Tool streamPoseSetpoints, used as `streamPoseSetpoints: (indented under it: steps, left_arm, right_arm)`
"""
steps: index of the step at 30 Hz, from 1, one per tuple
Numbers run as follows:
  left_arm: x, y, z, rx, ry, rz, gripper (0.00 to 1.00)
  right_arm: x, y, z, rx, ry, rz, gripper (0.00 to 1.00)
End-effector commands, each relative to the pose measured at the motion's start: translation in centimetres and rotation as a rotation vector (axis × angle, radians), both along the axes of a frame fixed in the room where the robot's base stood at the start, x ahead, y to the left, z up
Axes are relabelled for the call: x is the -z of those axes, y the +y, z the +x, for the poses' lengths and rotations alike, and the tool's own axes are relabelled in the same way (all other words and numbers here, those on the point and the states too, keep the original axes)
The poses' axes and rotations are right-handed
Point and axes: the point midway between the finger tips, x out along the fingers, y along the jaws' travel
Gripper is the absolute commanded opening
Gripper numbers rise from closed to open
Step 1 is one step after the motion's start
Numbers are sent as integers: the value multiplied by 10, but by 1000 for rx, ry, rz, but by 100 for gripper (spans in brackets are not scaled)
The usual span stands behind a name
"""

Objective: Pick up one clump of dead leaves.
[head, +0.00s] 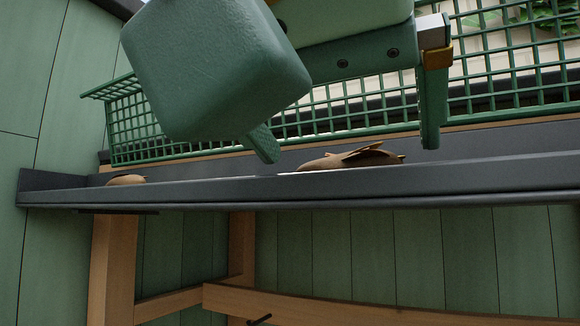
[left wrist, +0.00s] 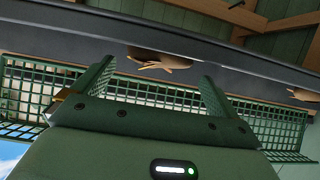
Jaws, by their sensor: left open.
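A brown clump of dead leaves (head: 365,158) lies in the dark grey tray (head: 230,188), its lower part hidden by the tray's front lip. It also shows in the left wrist view (left wrist: 160,61), just beyond my fingertips. A second, smaller brown clump (head: 126,180) lies at the tray's left end; a brown clump also shows at the right edge of the left wrist view (left wrist: 303,94). My left gripper (head: 349,151) is open and empty. Its fingers point down to either side of the larger clump in the picture, seemingly apart from it.
A green wire grid (head: 140,130) stands upright along the back of the tray. The tray's raised front lip runs across the view. Wooden legs and beams (head: 115,260) stand below. Green panelled walls (head: 60,90) close off the left and back.

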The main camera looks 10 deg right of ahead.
Motion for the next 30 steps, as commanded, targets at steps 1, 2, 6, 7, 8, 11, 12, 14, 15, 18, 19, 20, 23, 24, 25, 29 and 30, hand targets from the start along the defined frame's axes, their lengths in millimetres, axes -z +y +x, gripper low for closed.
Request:
streamPoseSetpoints:
  steps: [1,2,6,7,8,11,12,14,15,18,19,20,23,24,25,29,30]
  left_arm:
    - [1,-2,2,1,1,1,98]
    - [2,-3,3,1,1,2,98]
    - [10,-15,16,2,3,3,98]
    - [12,-18,20,2,3,5,98]
    - [15,-21,23,3,3,4,98]
    - [20,-28,34,1,3,0,98]
    - [22,-30,36,1,2,-1,98]
    - [23,-31,38,1,0,-2,98]
    - [24,-31,39,1,-1,-3,98]
    - [24,-31,39,1,-1,-2,98]
    - [24,-31,39,1,-1,-2,98]
    - [24,-31,39,1,-1,-1,98]
    - [24,-31,39,1,-1,-1,70]
    - [24,-31,39,1,-1,-1,59]
    - [24,-31,39,1,-1,-1,51]
    - [24,-31,39,1,-1,-2,50]
    - [24,-31,39,1,-1,-2,50]
  right_arm:
    - [-1,-2,3,-1,-5,-3,36]
    - [-2,-3,5,0,-8,-4,36]
    - [-12,-7,7,2,-10,-8,36]
    - [-14,-7,7,2,-10,-9,36]
    - [-17,-7,6,3,-10,-8,36]
    - [-20,-7,5,3,-8,-9,36]
    - [-21,-7,5,3,-8,-9,36]
    - [-21,-7,5,3,-8,-9,36]
    - [-21,-8,5,3,-8,-10,36]
    - [-20,-9,5,3,-8,-11,36]
    - [-20,-9,5,2,-8,-11,36]
    - [-20,-9,5,2,-8,-11,36]
    - [-20,-9,5,2,-8,-11,36]
    - [-20,-9,5,2,-8,-11,36]
    - [-20,-9,5,2,-8,-11,36]
    - [-20,-9,5,2,-8,-11,36]
    - [-20,-9,5,2,-8,-11,36]
